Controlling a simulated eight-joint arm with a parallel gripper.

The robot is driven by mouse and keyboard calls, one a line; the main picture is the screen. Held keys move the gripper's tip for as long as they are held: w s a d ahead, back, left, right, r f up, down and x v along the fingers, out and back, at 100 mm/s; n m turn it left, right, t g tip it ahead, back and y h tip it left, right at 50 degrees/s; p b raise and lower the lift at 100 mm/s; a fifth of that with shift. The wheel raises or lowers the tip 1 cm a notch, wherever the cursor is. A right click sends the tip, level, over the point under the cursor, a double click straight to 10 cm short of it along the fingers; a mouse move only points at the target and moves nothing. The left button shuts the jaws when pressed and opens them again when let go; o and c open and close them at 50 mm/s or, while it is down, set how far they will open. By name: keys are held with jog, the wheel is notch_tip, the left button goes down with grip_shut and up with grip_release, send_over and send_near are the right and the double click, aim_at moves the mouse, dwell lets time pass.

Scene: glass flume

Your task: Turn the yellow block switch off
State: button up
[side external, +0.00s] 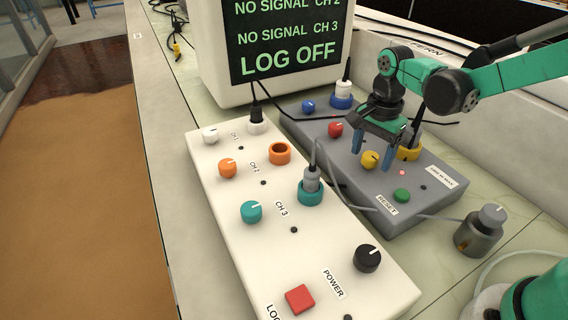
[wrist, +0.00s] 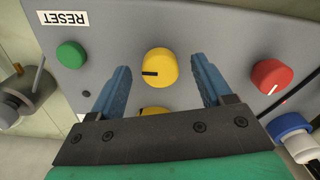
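The yellow switch (side external: 370,160) is a round knob on top of the grey block (side external: 440,195). It also shows in the wrist view (wrist: 159,68), with a dark pointer line running from near its centre to its left edge. My gripper (side external: 372,167) is open over this knob. In the wrist view its two blue fingers (wrist: 162,74) stand on either side of the knob, with a visible gap on each side. The height of the fingertips above the block is hard to tell. A red light (side external: 403,172) glows on the block near the knob.
A yellow socket (side external: 410,152) with a plug and cable is behind the knob. A green button (side external: 401,195), a red knob (side external: 335,129) and a blue knob (side external: 308,107) share the block. The white box (side external: 330,235) lies alongside. A monitor (side external: 215,70) reads "LOG OFF".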

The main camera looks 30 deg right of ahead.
grip_shut()
jog(key=shift+n, duration=0.4)
jog(key=n, duration=0.3)
jog(key=shift+n, duration=0.4)
jog(key=n, duration=0.4)
jog(key=shift+n, duration=0.3)
jog(key=n, duration=0.8)
jog(key=shift+n, duration=0.3)
